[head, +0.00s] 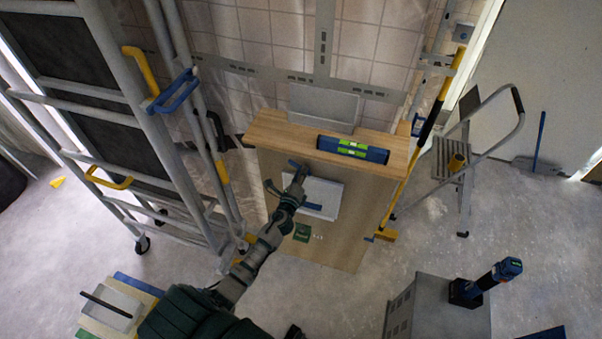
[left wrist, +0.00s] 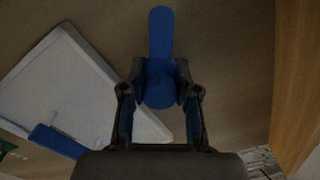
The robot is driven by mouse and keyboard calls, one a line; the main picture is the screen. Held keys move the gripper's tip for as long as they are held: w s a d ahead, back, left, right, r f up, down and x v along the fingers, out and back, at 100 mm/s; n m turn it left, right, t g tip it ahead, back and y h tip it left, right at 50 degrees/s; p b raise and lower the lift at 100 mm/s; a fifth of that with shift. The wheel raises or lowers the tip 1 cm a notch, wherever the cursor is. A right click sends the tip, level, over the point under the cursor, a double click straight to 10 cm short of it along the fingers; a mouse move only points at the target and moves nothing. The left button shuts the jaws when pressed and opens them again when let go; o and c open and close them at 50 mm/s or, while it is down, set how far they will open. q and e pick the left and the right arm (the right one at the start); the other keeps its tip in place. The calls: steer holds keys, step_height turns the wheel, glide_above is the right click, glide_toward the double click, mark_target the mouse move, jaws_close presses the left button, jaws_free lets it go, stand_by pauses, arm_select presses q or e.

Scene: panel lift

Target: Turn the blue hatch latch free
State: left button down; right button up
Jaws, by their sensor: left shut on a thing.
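The blue hatch latch (left wrist: 161,35) stands upright in the left wrist view, its rounded lower part between my fingers. My left gripper (left wrist: 160,82) is shut on it, one finger on each side. In the head view my left gripper (head: 298,175) reaches the upper left corner of the white hatch (head: 325,192), with a little of the blue latch (head: 293,163) showing past it. The white hatch (left wrist: 85,85) lies to the left in the left wrist view, with a blue bar handle (left wrist: 57,140) on it. My right gripper is not in view.
The hatch is on a wooden panel (head: 350,230) below a wooden ledge (head: 270,128) with a blue level (head: 352,149) on it. A scaffold frame (head: 150,120) stands left, a yellow-handled broom (head: 420,140) and step ladder (head: 466,180) right. A grey cabinet (head: 435,305) is at front right.

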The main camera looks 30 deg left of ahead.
arm_select(q)
steer(key=shift+s+d+f, duration=0.1)
steer(key=shift+f, duration=0.35)
steer(key=c, duration=1)
jaws_free()
steer(key=shift+o, duration=0.9)
steer(key=shift+r, duration=0.15)
steer(key=v, duration=1.1)
steer(key=shift+s, duration=0.35)
